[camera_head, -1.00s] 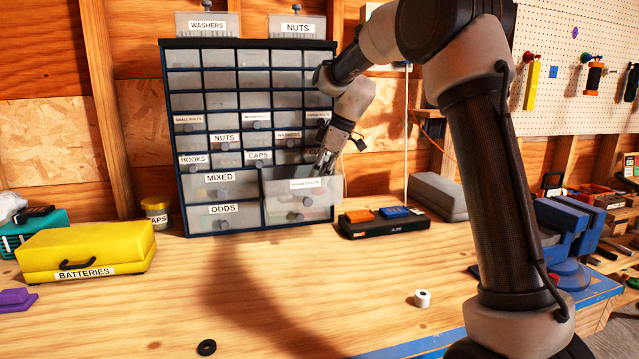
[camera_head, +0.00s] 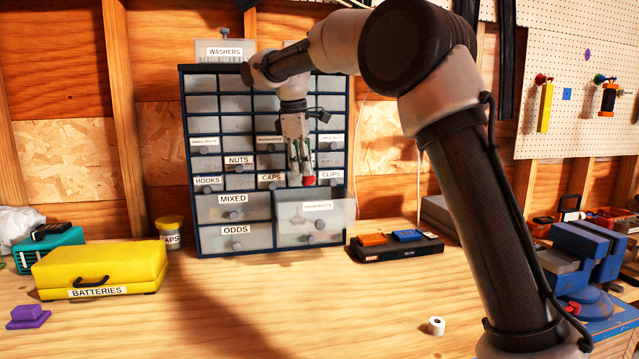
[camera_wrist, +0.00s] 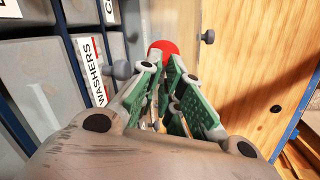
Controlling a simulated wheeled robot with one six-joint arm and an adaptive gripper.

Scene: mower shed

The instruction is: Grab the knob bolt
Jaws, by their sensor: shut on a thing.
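The knob bolt shows as a red knob (camera_head: 309,181) at the tips of my gripper (camera_head: 302,168), in front of the cabinet and above a pulled-out drawer. In the wrist view the red knob (camera_wrist: 163,48) sits just beyond the green-padded fingers of my gripper (camera_wrist: 160,80). The fingers are closed in on it, and its shank is mostly hidden between them. The pulled-out drawer (camera_head: 290,222) at the cabinet's lower right is clear-fronted, with a small label that is hard to read.
The drawer cabinet (camera_head: 183,150) has labelled drawers with small knobs close to my gripper. A black tray (camera_head: 400,252) with orange and blue boxes stands to its right. A yellow batteries case (camera_head: 100,265) lies left. A white roll (camera_head: 436,326) is near the front; the middle bench is clear.

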